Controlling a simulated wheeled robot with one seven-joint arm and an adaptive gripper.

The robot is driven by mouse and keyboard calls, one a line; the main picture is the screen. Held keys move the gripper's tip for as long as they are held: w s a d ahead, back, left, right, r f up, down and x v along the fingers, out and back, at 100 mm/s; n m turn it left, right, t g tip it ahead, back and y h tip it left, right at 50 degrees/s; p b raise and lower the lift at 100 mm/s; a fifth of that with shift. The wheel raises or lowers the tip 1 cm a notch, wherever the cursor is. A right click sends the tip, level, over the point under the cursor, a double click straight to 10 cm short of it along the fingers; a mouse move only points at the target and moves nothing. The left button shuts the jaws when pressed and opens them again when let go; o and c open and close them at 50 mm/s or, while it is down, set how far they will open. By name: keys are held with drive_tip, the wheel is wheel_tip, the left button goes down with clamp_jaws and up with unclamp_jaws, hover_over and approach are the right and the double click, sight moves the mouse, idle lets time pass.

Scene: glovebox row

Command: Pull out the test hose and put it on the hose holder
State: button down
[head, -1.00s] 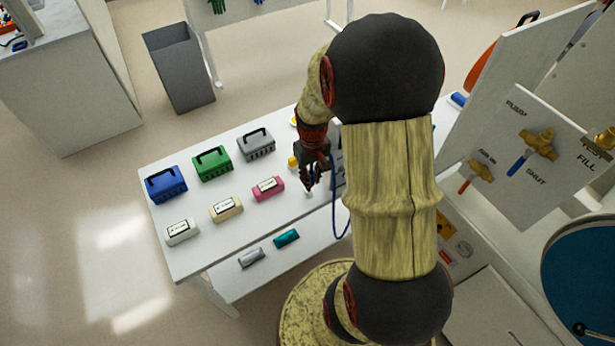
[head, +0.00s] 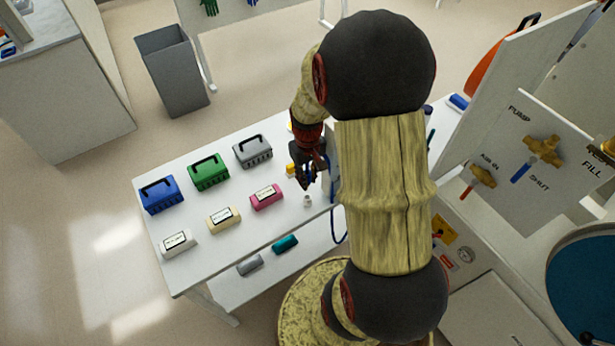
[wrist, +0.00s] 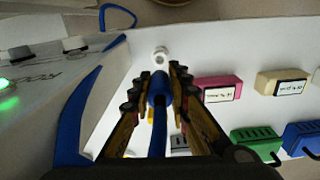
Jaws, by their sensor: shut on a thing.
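My gripper (wrist: 160,90) is shut on the blue test hose (wrist: 158,88), whose end sits between the fingertips in the wrist view. The head view shows my gripper (head: 307,184) over the white table. A small white upright piece with a round opening, apparently the hose holder (wrist: 161,57), stands just beyond the hose end; it also shows in the head view (head: 307,201). The hose end looks apart from it, though the height gap is unclear. More blue hose loops beside the gripper (wrist: 80,118) and hangs past the table edge (head: 338,228).
A white device (wrist: 40,75) with a green light stands close beside the gripper. Blue (head: 161,195), green (head: 208,172) and grey (head: 252,151) boxes and white (head: 178,243), beige (head: 223,220) and pink (head: 266,197) labelled blocks stand on the table (head: 195,275). A valve panel (head: 510,190) is right.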

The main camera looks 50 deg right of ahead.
sight(308, 170)
drive_tip(key=shift+f+b, duration=1.5)
drive_tip(key=shift+f, duration=1.2)
drive_tip(key=shift+f+b, duration=0.6)
drive_tip(key=shift+f, duration=0.95)
drive_tip(key=c, duration=1.6)
unclamp_jaws()
wheel_tip(308, 170, up, 12)
drive_tip(key=s+a+r+n+t, duration=0.1)
drive_tip(key=s+a+r+t, duration=0.1)
drive_tip(key=a+r, duration=0.4)
drive_tip(key=s+a+r+n+t, duration=0.1)
drive_tip(key=s+a+r, duration=0.2)
drive_tip(key=a+r, duration=0.3)
drive_tip(key=s+a+r+n+t+b, duration=0.1)
drive_tip(key=s+a+r+t, duration=0.1)
drive_tip(key=a+r, duration=0.4)
drive_tip(key=shift+s+a+r+t, duration=0.1)
drive_tip(key=shift+a+t, duration=0.05)
drive_tip(key=shift+a, duration=1.05)
drive_tip(key=shift+s+a+r+t, duration=0.1)
drive_tip(key=shift+a+t, duration=0.05)
drive_tip(key=shift+a, duration=1)
